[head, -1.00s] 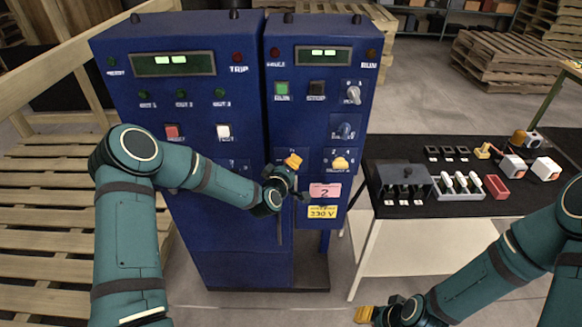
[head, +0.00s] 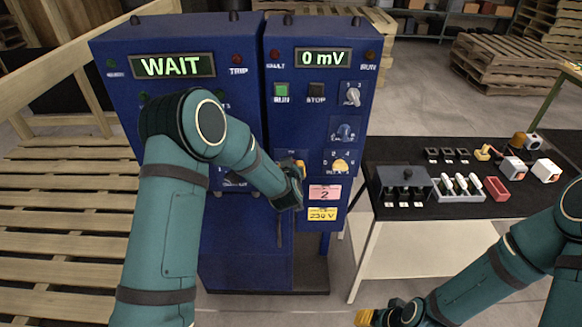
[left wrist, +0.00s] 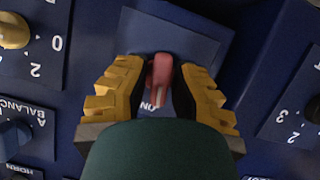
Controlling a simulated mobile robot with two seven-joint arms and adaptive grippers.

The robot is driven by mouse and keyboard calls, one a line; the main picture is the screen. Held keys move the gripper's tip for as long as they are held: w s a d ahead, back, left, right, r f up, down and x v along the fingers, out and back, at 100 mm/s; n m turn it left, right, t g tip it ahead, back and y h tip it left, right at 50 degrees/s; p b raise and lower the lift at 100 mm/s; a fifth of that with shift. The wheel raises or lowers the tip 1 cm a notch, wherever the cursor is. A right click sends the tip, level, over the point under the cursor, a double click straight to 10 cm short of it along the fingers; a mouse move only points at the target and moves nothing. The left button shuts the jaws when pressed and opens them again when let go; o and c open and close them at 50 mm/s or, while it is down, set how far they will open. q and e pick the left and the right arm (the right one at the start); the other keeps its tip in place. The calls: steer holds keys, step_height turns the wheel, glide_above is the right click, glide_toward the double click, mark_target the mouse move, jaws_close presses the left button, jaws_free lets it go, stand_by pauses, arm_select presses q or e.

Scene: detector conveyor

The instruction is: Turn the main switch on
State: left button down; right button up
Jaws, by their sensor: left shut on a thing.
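The main switch is a red handle (left wrist: 161,72) on a blue plate (left wrist: 205,48) in the left wrist view. Its pale pointer line points down in that view, towards lettering that seems to read "ON" and is partly hidden by my gripper. My left gripper (left wrist: 160,85) is shut on this handle, one yellow finger on each side. In the head view my left gripper (head: 300,168) is against the right blue cabinet (head: 290,60) and hides the switch. My right gripper (head: 366,316) is low at the bottom edge, and its finger opening is unclear.
The left display (head: 172,66) reads WAIT and the right display (head: 323,58) reads 0 mV. Other knobs, such as the yellow one (head: 340,165), sit close beside my left gripper. A black table (head: 400,152) with small parts stands to the right.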

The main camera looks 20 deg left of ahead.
arm_select(q)
steer(key=shift+w+r+m+y+p, duration=0.15)
steer(key=shift+r+m+y+p, duration=0.15)
steer(key=shift+m+y, duration=0.3)
steer(key=shift+f, duration=0.1)
steer(key=c, duration=1)
jaws_free()
steer(key=shift+o, duration=0.2)
steer(key=shift+w+f, duration=0.1)
steer(key=shift+f, duration=0.1)
steer(key=v, duration=1.2)
steer(key=shift+r, duration=0.25)
steer(key=shift+a, duration=0.1)
